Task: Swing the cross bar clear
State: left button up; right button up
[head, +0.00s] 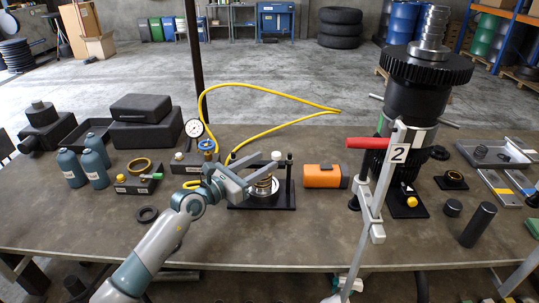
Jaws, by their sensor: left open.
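A small black press fixture (285,203) stands on the bench, with a black post (289,172) at its right side. A silver, brass-ringed part (264,190) sits in its middle, and a white-topped knob (277,156) shows above it. The cross bar cannot be told apart clearly from the grey fingers in front of the fixture. My left gripper (258,176) is open, at the left and upper part of the fixture, partly covering it. Whether it touches the bar cannot be seen.
A gauge (193,128) and a yellow hose (275,91) are behind my left gripper. Further right stand a red-handled clamp (376,200) marked 2 and a tall black transmission (415,110). The front middle of the bench is clear.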

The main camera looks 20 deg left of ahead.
aim_at(273, 157)
pick_arm(q)
jog(key=shift+p+x, duration=0.3)
jog(key=shift+x, duration=1.55)
grip_shut()
